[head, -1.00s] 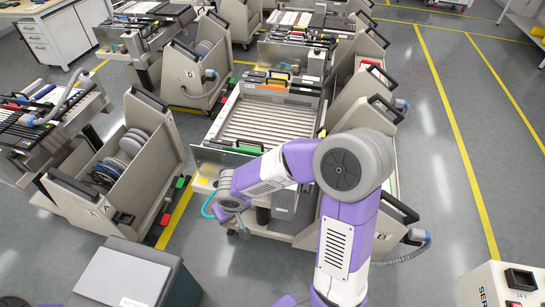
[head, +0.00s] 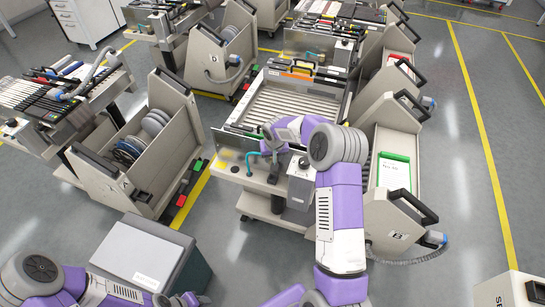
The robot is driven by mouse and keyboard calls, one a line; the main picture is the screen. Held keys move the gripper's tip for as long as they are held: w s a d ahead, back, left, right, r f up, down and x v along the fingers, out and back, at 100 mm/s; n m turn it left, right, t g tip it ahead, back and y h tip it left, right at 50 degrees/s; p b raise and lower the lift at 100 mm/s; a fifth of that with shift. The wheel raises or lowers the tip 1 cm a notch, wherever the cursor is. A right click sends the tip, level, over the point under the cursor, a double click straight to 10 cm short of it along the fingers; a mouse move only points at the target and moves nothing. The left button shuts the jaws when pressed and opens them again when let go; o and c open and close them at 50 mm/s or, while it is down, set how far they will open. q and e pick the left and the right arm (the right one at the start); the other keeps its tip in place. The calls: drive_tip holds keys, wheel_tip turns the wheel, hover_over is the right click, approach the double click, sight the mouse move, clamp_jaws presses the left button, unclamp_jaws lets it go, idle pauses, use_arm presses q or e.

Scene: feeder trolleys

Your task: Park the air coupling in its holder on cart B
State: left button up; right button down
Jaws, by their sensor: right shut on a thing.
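Cart B (head: 398,236) stands ahead of me, with a "B" label on its right side box. A teal air hose (head: 249,161) rises in a short curve at its front ledge, beside my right gripper (head: 272,166). My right gripper is shut and points down over the ledge. The coupling is mostly hidden in the jaws; the teal hose leads to it. A yellow plate (head: 229,155) lies on the ledge to the left of the gripper. I cannot make out the holder for certain. My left gripper (head: 188,299) is at the bottom edge, far from the cart; its jaws are unclear.
A grey box (head: 298,180) stands on the ledge close to the right of my gripper. A cart labelled A (head: 135,190) is at the left, and a grey bin with a white lid (head: 135,255) is in front. Open floor (head: 460,190) lies at the right.

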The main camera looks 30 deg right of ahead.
drive_tip(key=shift+f+b, duration=1.7)
drive_tip(key=shift+f, duration=1.15)
drive_tip(key=shift+f+b, duration=0.65)
drive_tip(key=shift+f, duration=0.1)
drive_tip(key=shift+a+f+b, duration=0.1)
drive_tip(key=shift+f+b, duration=1)
drive_tip(key=shift+f, duration=0.05)
drive_tip(key=c, duration=0.6)
unclamp_jaws()
drive_tip(key=shift+s, duration=0.1)
drive_tip(key=p+v, duration=0.2)
drive_tip(key=v, duration=0.5)
drive_tip(key=shift+a+r, duration=0.1)
drive_tip(key=shift+r, duration=0.2)
